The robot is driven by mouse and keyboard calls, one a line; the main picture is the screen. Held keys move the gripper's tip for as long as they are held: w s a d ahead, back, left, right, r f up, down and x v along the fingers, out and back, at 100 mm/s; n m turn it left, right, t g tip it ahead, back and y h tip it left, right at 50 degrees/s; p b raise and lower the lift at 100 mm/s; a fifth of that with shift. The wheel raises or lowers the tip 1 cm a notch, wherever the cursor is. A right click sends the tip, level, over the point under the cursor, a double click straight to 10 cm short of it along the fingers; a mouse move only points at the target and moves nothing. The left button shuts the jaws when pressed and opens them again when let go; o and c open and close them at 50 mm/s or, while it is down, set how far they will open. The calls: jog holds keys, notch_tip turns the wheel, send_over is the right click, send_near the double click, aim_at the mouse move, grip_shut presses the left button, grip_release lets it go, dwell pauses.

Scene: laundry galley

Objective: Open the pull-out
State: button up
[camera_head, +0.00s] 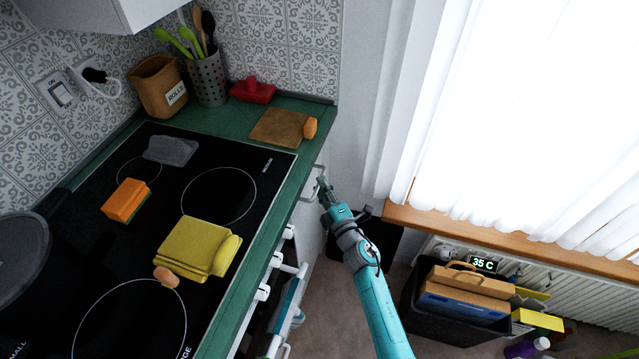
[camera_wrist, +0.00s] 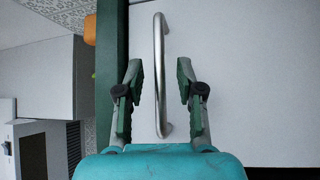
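The pull-out is a narrow white front (camera_head: 309,222) under the far end of the green counter; its pale face (camera_wrist: 240,60) fills the right of the wrist view. Its metal bar handle (camera_head: 318,184) stands off the front. In the wrist view the handle (camera_wrist: 159,75) runs up the middle, between my two fingers. My gripper (camera_head: 323,190) is at the handle in the head view. In the wrist view my gripper (camera_wrist: 160,85) is open, with a gap on each side of the bar. The pull-out looks closed, its front close to the counter edge.
The green counter (camera_head: 292,190) edge runs beside my gripper. A black hob (camera_head: 218,195) holds sponges and a yellow cloth (camera_head: 195,247). An oven rail (camera_head: 283,310) with a towel is nearer. A black bin (camera_head: 440,314) with boxes stands right, under the wooden sill (camera_head: 500,232).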

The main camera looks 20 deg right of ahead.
jog(key=shift+w+a+r, duration=0.15)
jog(key=shift+w, duration=0.75)
grip_shut()
